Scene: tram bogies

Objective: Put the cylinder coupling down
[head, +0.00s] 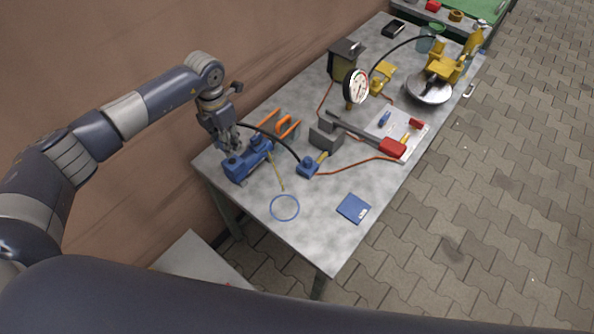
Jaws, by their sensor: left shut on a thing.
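My left gripper (229,146) is at the left edge of the grey table, directly over the blue cylinder (248,161). It is shut on the cylinder coupling, which is mostly hidden by the fingers. A black hose (272,133) runs from the gripper in an arc to a small blue block with a yellow stub (308,167). The blue cylinder lies on the table just below the fingers. I cannot tell whether the coupling touches it. My right gripper is not in view.
Orange-handled tools (285,126) lie behind the cylinder. A blue ring (285,207) and a blue booklet (353,208) lie in front. The table's front corner is clear.

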